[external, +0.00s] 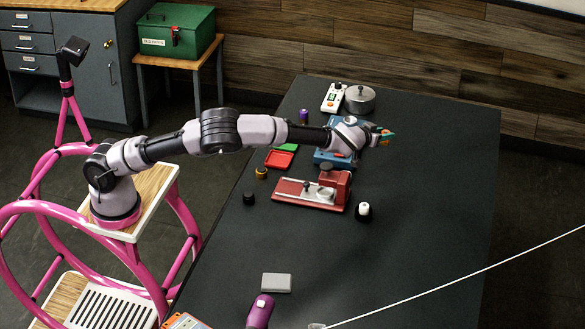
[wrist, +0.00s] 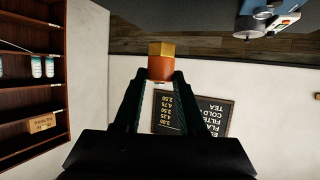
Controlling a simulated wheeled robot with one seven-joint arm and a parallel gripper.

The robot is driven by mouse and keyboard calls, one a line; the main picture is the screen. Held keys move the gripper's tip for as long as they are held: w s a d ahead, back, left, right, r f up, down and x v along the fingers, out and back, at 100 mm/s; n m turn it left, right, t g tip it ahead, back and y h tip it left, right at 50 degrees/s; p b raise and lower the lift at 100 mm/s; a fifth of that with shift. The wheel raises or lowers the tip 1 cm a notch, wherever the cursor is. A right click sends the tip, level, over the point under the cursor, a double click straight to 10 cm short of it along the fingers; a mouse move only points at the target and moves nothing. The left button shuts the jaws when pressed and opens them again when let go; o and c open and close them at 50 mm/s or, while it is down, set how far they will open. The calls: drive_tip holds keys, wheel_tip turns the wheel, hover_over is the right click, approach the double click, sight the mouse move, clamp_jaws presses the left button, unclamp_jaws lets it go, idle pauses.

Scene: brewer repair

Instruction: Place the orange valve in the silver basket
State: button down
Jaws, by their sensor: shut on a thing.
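My gripper (external: 384,137) is stretched out over the far part of the dark table, above and right of the blue machine. It is shut on the orange valve, which shows in the wrist view (wrist: 160,68) as an orange block with a brass-coloured end, between the two fingertips. In the external view the valve is small and partly hidden by the fingers. I cannot surely make out a silver basket. A round silver vessel with a knob (external: 360,99) stands at the table's far end, and a small silver part (external: 326,193) sits on the red stand.
The blue machine (external: 327,158) is under my wrist. The red stand (external: 300,191) is nearer, with a black-and-white piece (external: 364,211) beside it. A red tray (external: 279,159) lies left. A white device (external: 334,97) stands by the silver vessel. The table's right side is clear.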

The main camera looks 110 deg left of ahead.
drive_tip(key=a+m+t, duration=0.1)
drive_tip(key=a+f+m+h, duration=0.1)
drive_tip(key=a+f+t+h, duration=0.1)
drive_tip(key=a, duration=0.1)
drive_tip(key=shift+w+m+t, duration=0.3)
drive_tip(key=shift+m, duration=0.1)
drive_tip(key=m+t+h, duration=0.4)
drive_tip(key=m+h, duration=1.1)
approach(382, 132)
drive_tip(key=s+f, duration=0.3)
drive_tip(key=s, duration=0.2)
drive_tip(key=f, duration=1.6)
drive_tip(key=shift+w+a, duration=0.2)
drive_tip(key=shift+f, duration=2.3)
drive_tip(key=shift+f, duration=0.1)
drive_tip(key=shift+c, duration=2.4)
unclamp_jaws()
